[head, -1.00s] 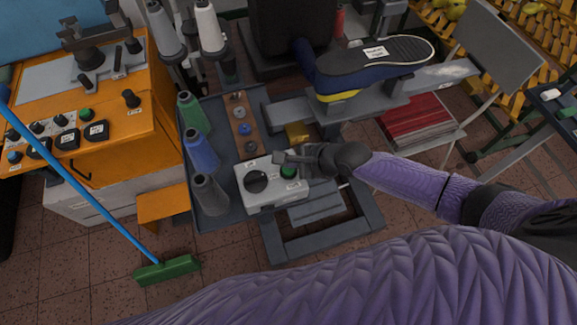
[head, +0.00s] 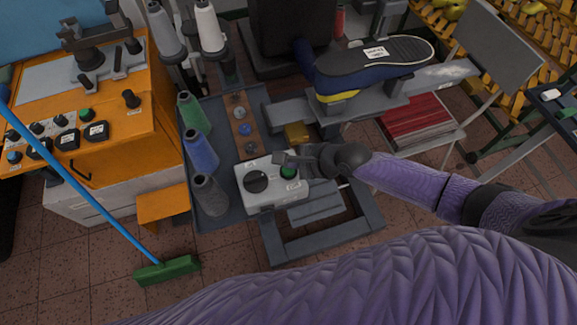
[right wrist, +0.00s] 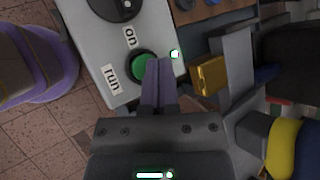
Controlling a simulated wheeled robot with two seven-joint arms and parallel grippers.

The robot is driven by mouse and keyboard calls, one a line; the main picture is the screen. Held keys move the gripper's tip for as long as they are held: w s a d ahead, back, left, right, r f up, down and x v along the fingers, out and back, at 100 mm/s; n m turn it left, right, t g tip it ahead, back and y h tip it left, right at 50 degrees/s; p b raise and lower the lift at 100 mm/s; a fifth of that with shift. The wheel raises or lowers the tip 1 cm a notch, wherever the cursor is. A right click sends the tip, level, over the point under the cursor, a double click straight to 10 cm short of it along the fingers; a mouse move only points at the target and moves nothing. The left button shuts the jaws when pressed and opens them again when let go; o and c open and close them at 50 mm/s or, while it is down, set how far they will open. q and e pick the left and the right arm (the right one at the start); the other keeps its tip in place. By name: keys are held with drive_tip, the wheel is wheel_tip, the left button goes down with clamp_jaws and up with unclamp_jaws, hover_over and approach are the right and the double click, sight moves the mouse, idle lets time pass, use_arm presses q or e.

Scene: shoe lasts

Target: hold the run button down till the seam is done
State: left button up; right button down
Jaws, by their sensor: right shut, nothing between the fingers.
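The green run button (head: 288,172) sits on top of a light grey control box (head: 262,202), beside a black round knob (head: 256,181). My right gripper (head: 279,157) is shut and empty at the button. In the right wrist view its closed fingertips (right wrist: 158,62) overlap the right edge of the green button (right wrist: 141,67), near the "run" and "on" labels. I cannot tell whether they press it or hover just above. A blue shoe with a dark sole (head: 370,62) lies sole up on the machine arm behind. My left gripper is out of view.
Green, blue and grey thread cones (head: 202,150) stand left of the control box. A brass block (head: 297,132) is just behind my right gripper. An orange machine (head: 120,140) stands at the left, with a green broom (head: 167,269) before it. A folding chair (head: 425,125) holds red items.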

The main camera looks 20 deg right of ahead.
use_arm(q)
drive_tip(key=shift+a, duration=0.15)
use_arm(e)
drive_tip(key=shift+f, duration=0.35)
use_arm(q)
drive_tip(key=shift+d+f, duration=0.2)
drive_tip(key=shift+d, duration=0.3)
use_arm(e)
drive_tip(key=shift+f, duration=0.1)
